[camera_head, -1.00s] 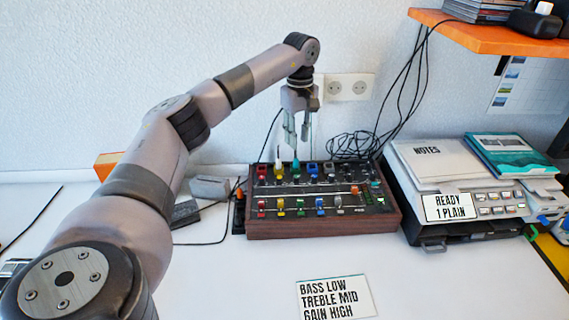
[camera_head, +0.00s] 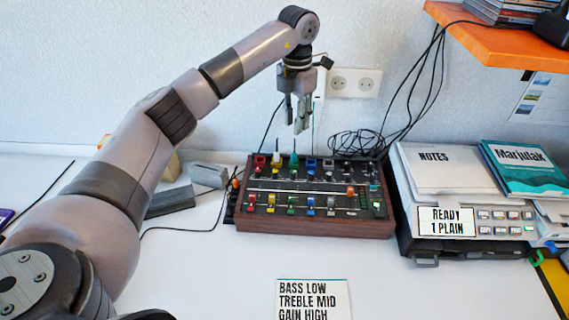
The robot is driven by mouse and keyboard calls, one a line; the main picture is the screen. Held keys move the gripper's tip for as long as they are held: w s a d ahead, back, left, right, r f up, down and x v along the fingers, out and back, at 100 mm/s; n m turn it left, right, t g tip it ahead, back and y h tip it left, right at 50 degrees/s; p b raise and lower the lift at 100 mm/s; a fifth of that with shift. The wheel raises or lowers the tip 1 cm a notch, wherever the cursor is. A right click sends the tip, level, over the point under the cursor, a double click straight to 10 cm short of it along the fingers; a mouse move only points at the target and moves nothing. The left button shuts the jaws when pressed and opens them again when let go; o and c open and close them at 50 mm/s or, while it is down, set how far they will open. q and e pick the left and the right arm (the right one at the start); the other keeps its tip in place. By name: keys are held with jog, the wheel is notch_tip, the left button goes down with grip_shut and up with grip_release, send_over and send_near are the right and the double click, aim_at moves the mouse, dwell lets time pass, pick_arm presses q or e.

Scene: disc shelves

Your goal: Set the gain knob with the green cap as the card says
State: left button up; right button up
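The mixer (camera_head: 315,227) is a dark box with wooden sides and rows of coloured knobs. A knob with a green cap (camera_head: 294,162) stands in its back row, between a yellow-and-white one and a blue one; its setting is too small to read. Another green cap (camera_head: 291,200) is in the front row. The card (camera_head: 313,301) lies in front and reads "BASS LOW, TREBLE MID, GAIN HIGH". My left gripper (camera_head: 294,125) hangs above the back-row green cap, fingers down, apart from it. Its fingers show a gap and hold nothing visible. My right gripper is out of view.
A grey machine (camera_head: 475,222) with a "READY 1 PLAIN" display stands right of the mixer, with notes and a teal book (camera_head: 522,168) on it. Black cables (camera_head: 355,144) lie behind the mixer. An orange shelf (camera_head: 505,42) overhangs at upper right.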

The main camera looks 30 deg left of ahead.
pick_arm(q)
jog(key=p, duration=0.2)
send_near(293, 172)
jog(key=shift+n, duration=0.4)
notch_tip(293, 172, down, 8)
jog(key=shift+r, duration=0.25)
jog(key=shift+w+f, duration=0.1)
jog(key=shift+f, duration=0.6)
jog(key=shift+c, duration=0.2)
grip_shut()
